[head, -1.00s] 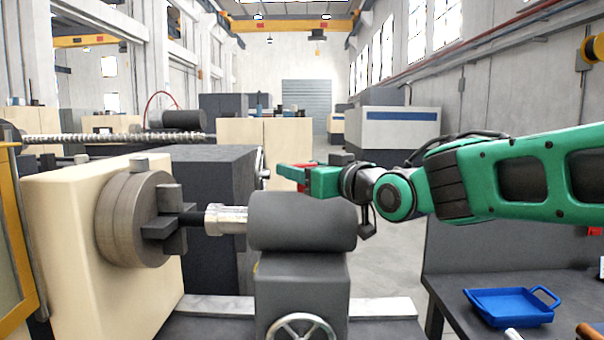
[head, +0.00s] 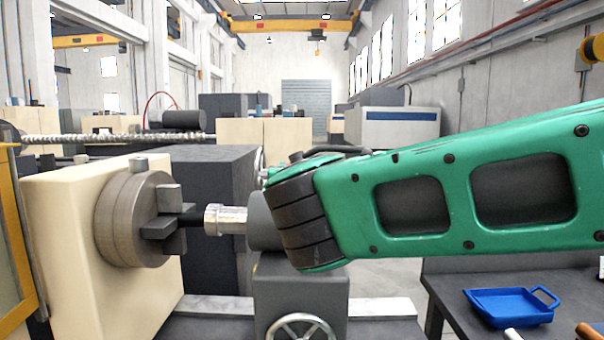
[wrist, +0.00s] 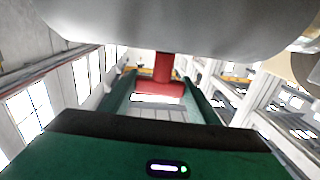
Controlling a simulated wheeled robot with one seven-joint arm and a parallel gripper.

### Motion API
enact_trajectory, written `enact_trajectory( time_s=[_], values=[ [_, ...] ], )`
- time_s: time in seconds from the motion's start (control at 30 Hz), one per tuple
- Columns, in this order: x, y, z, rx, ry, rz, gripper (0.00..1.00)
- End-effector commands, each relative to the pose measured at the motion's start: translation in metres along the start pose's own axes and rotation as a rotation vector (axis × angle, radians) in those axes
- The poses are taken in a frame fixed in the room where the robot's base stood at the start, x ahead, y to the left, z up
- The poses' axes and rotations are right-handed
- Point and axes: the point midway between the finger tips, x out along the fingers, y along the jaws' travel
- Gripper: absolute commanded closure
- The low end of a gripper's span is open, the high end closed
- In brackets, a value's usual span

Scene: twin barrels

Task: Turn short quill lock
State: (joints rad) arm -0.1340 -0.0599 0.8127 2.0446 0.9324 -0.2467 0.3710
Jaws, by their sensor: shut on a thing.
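The red lock handle (wrist: 163,72) shows in the wrist view, hanging at the edge of a large smooth grey body. My gripper (wrist: 160,88) has its green fingers on both sides of the red handle and is shut on it. In the head view my green arm link covers the gripper and the handle. The grey tailstock barrel (head: 262,222) is partly hidden behind the arm, with the bright metal quill (head: 226,219) sticking out on its left towards the chuck.
The chuck (head: 135,220) on the cream headstock (head: 60,220) is at the left. A handwheel (head: 300,328) is below the tailstock. A blue tray (head: 512,308) sits on the dark bench (head: 455,290) at the lower right.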

Motion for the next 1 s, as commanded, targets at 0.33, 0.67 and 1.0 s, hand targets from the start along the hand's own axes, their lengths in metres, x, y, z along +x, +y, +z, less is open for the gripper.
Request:
enact_trajectory(
  time_s=[0.33, 0.67, 1.0],
  values=[
    [0.0007, -0.0011, 0.0010, 0.001, -0.002, 0.083, 0.68],
    [0.0007, -0.0004, 0.0007, 0.000, -0.001, 0.101, 0.68],
    [0.0008, 0.0000, 0.0006, -0.001, -0.001, 0.101, 0.27]
  ],
)
